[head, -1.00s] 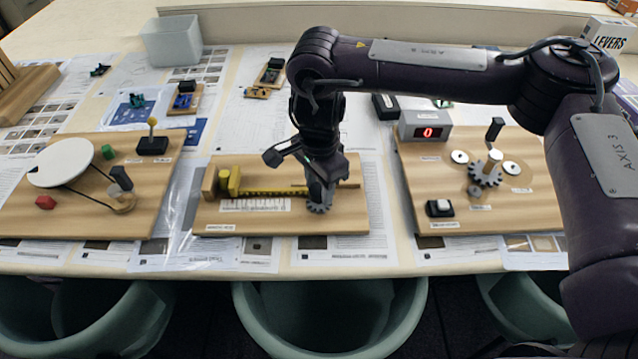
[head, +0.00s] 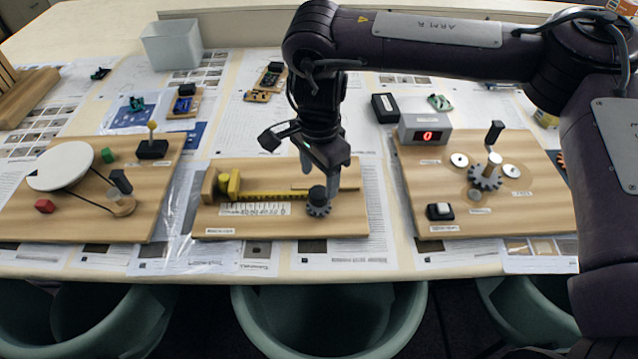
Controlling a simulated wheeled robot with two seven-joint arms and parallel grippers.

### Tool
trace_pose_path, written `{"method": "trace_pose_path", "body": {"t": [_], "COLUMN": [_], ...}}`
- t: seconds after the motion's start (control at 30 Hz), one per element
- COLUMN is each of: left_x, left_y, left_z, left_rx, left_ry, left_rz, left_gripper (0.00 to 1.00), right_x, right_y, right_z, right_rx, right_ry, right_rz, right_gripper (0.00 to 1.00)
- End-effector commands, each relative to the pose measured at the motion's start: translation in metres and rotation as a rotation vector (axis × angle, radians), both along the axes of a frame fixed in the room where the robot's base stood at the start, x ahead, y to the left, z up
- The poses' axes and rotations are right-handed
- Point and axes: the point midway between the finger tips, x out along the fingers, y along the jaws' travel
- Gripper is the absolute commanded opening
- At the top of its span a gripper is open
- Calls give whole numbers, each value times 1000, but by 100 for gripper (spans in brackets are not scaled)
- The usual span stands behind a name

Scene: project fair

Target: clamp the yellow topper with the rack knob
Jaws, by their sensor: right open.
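The rack board (head: 350,222) lies in the middle of the table. Its yellow rack (head: 272,196) runs left to right above a printed scale. The yellow topper (head: 233,182) stands at the rack's left end, close to the wooden end block (head: 209,186). I cannot tell whether it is gripped tightly there. The dark rack knob (head: 318,194) stands on a grey gear at the board's right part. My right gripper (head: 319,178) is open and empty, pointing down just above the knob. It hides part of the board behind it. My left gripper is not in view.
A board with a white disc (head: 60,165) lies left. A board with gears, a crank and a red display (head: 427,134) lies right. A grey bin (head: 172,45) stands at the back. Green chairs (head: 330,310) line the front edge. My right arm spans the upper right.

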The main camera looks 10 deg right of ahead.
Motion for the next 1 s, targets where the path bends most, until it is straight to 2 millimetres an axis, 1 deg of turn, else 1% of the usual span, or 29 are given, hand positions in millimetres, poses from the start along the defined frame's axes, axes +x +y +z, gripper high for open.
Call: {"method": "trace_pose_path", "body": {"t": [0.03, 0.1, 0.2, 0.3, 0.8, 0.87, 1.0], "left_x": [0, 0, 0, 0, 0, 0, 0], "left_y": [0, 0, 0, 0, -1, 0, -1], "left_z": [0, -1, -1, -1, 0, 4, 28], "left_rx": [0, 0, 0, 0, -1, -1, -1], "left_ry": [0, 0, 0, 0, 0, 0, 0], "left_rz": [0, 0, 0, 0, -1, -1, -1], "left_gripper": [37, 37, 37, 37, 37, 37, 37], "right_x": [1, 1, 1, 0, 0, 0, 0], "right_y": [0, 0, 0, 0, 0, 0, 0], "right_z": [10, 20, 30, 36, 38, 42, 66], "right_rx": [-2, -1, -1, -1, 0, 0, 0], "right_ry": [-5, -5, -3, -3, 0, 0, -1], "right_rz": [1, 1, 0, -1, -1, -1, -1], "right_gripper": [59, 59, 59, 59, 59, 59, 59]}}
